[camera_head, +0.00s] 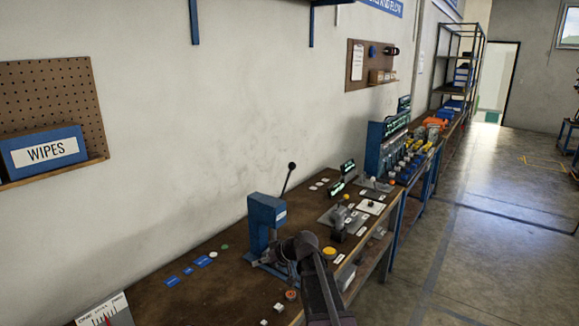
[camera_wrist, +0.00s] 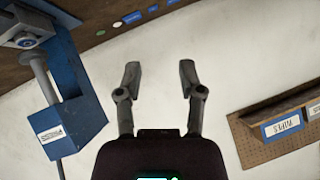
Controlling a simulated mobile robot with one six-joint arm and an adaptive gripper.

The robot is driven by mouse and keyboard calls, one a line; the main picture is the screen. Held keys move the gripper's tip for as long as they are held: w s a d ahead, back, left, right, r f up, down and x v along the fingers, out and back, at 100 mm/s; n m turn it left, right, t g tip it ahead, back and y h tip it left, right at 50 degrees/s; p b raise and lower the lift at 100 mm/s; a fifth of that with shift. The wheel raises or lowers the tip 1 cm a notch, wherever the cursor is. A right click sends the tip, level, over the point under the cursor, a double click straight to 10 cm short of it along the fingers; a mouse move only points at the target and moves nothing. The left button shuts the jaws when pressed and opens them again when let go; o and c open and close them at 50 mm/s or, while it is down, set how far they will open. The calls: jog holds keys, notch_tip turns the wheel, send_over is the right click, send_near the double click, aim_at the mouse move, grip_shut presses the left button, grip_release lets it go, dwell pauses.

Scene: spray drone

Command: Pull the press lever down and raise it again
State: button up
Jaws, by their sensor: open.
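The blue press (camera_head: 266,218) stands on the brown workbench. Its thin dark lever (camera_head: 287,181) slants up to the right and ends in a black ball knob (camera_head: 292,166). In the wrist view, which is upside down, the press (camera_wrist: 75,122) fills the left side, with its pale ram (camera_wrist: 42,78) above the body. Part of the lever (camera_wrist: 60,170) shows at the bottom edge; its knob is out of that view. My gripper (camera_wrist: 160,75) is open and empty, to the right of the press and apart from it. In the head view my arm covers part of the press base.
The workbench (camera_head: 225,290) carries blue labels (camera_head: 187,270), a yellow button (camera_head: 329,251), a red button (camera_head: 291,295) and a joystick panel (camera_head: 340,215). A pegboard with a WIPES box (camera_head: 45,150) hangs on the wall. The space around the lever knob looks clear.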

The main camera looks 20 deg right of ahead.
jog(key=w+d+r+t+p, duration=0.3)
jog(key=w+d+r+t, duration=0.3)
jog(key=d+r, duration=0.45)
jog(key=m+t+h+p, duration=0.1)
jog(key=t+h+p, duration=0.1)
jog(key=t+p, duration=0.15)
send_near(290, 173)
jog(key=d+v, duration=0.1)
jog(key=v, duration=0.2)
jog(key=shift+a+f, duration=0.2)
jog(key=shift+f, duration=0.15)
jog(key=x, duration=1.3)
jog(key=shift+w+a+r, duration=0.15)
jog(key=shift+w+a, duration=0.1)
jog(key=shift+w, duration=0.1)
grip_shut()
